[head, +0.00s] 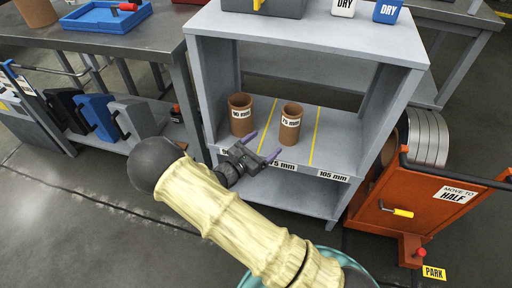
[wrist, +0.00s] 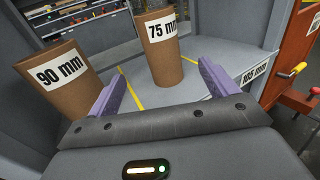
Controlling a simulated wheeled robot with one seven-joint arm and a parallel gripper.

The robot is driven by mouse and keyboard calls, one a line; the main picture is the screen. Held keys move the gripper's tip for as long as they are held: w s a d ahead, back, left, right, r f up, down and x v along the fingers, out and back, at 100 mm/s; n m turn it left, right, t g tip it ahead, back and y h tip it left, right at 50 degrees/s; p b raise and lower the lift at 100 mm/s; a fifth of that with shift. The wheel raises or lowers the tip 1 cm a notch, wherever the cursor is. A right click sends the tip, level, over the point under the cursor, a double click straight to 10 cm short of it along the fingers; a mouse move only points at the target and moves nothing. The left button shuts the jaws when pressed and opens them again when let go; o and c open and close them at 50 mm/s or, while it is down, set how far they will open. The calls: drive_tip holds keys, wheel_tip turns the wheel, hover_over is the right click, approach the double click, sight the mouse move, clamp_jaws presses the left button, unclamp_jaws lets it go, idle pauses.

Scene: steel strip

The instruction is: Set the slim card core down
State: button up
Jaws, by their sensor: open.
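The slim card core (head: 290,128) is a brown tube marked 75 mm. It stands upright on the grey shelf (head: 335,150), between two yellow lines and behind the 75 mm label (head: 282,166). It also shows in the wrist view (wrist: 164,60), beyond my fingertips. My gripper (head: 263,147) is open and empty in front of the core, at the shelf's front edge. Its two purple fingers (wrist: 158,76) are apart from the core, with a gap of shelf between. A wider brown core (head: 240,117) marked 90 mm stands upright in the left bay.
The bay behind the 105 mm label (head: 332,176) is empty. The shelf unit's upper board (head: 300,33) and side walls enclose the shelf. An orange cart (head: 425,200) with grey rolls stands close on the right. A steel bench (head: 110,42) is at the left.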

drive_tip(key=v, duration=0.3)
idle(0.9)
drive_tip(key=s+d+r+m+g+y, duration=0.35)
drive_tip(key=s+d+m+g, duration=0.35)
drive_tip(key=m, duration=0.3)
drive_tip(key=s+d+r+m+g+y, duration=0.2)
drive_tip(key=s+d+m+g+y, duration=0.4)
drive_tip(key=s+m, duration=0.25)
wheel_tip(320, 180, up, 41)
drive_tip(key=s+m+t+y+p, duration=0.1)
drive_tip(key=m+t+y+p, duration=0.2)
drive_tip(key=p, duration=3.2)
drive_tip(key=m, duration=0.5)
drive_tip(key=shift+s, duration=0.35)
